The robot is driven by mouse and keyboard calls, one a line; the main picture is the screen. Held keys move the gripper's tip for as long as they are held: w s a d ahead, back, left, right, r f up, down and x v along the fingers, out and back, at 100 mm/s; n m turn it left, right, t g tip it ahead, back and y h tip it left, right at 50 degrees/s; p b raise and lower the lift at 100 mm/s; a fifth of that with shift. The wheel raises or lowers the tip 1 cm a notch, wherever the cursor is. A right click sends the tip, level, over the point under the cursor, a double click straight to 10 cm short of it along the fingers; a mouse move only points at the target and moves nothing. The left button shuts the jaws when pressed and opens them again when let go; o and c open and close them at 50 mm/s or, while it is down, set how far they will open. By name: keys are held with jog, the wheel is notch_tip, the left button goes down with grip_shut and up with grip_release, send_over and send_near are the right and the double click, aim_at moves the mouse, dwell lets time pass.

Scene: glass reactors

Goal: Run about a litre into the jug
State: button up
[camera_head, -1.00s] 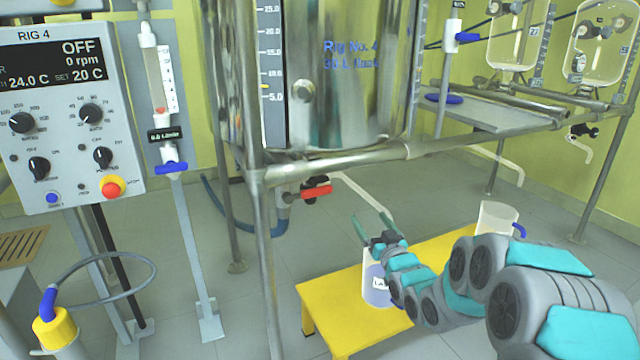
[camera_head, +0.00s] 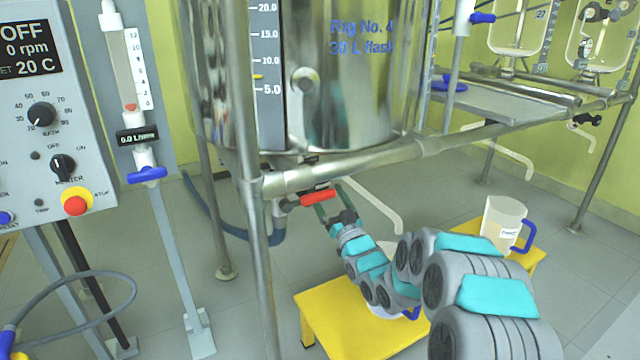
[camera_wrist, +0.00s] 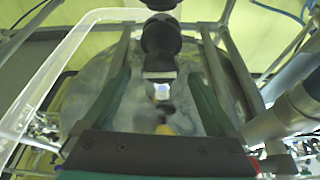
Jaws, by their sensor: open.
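The steel vessel marked Rig No. 4 (camera_head: 355,90) has a drain valve with a red handle (camera_head: 317,197) beneath it. A pale outlet tube (camera_head: 380,208) runs right from there and bends down. My gripper (camera_head: 331,204) is open close to the red handle; contact cannot be told. In the wrist view, its green fingers (camera_wrist: 162,90) stand apart on either side of a black fitting (camera_wrist: 160,38), with the vessel's round underside behind. A jug on the yellow stool (camera_head: 330,318) is mostly hidden by my arm; part of its blue handle (camera_head: 411,313) shows.
A second jug (camera_head: 503,222) with pale contents and a blue handle stands at the stool's right. Steel frame legs and a crossbar (camera_head: 400,155) stand close to my arm. A control panel (camera_head: 40,110) reading OFF and a flowmeter (camera_head: 125,65) are at left.

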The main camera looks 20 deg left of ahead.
aim_at(323, 187)
jog(key=shift+x, duration=2.15)
jog(key=shift+c, duration=0.3)
jog(key=c, duration=1.3)
